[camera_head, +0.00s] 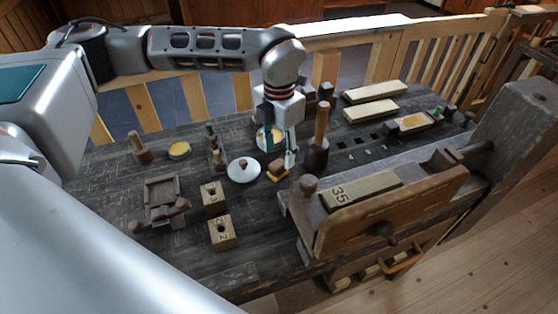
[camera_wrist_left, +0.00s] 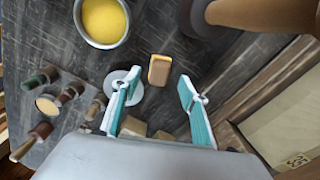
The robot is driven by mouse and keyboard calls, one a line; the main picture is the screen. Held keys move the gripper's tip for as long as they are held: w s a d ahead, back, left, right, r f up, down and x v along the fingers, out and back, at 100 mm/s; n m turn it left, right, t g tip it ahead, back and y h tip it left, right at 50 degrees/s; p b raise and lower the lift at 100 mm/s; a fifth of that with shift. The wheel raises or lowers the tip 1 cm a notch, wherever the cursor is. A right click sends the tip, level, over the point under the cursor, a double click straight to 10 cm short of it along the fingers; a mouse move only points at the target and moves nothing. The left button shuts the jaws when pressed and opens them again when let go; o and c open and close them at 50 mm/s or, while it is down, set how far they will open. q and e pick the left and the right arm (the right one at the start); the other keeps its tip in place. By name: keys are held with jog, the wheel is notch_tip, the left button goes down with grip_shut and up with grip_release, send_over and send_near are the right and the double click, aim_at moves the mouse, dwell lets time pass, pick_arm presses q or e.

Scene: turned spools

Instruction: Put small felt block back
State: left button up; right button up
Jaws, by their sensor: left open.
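The small felt block (camera_head: 277,172), brown with a yellowish felt layer, lies on the dark worn bench top, just left of the mallet. It also shows in the left wrist view (camera_wrist_left: 159,70), ahead of the fingertips. My left gripper (camera_head: 279,151) hangs above the bench close to the block. In the wrist view its teal-lined fingers (camera_wrist_left: 160,83) are spread wide with nothing between them. The block appears beyond the gap, apart from both fingers. My right gripper is not in view.
A dark wooden mallet (camera_head: 318,145) stands close right of the block. A white lidded dish (camera_head: 243,170) is close left. Numbered blocks (camera_head: 222,232) and a small wooden tray (camera_head: 162,190) stand farther left. A vise (camera_head: 390,212) holding a board marked 35 fills the front right.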

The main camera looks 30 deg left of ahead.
aim_at(279, 163)
pick_arm(q)
notch_tip(279, 163, up, 7)
dwell(0.3)
dwell(0.4)
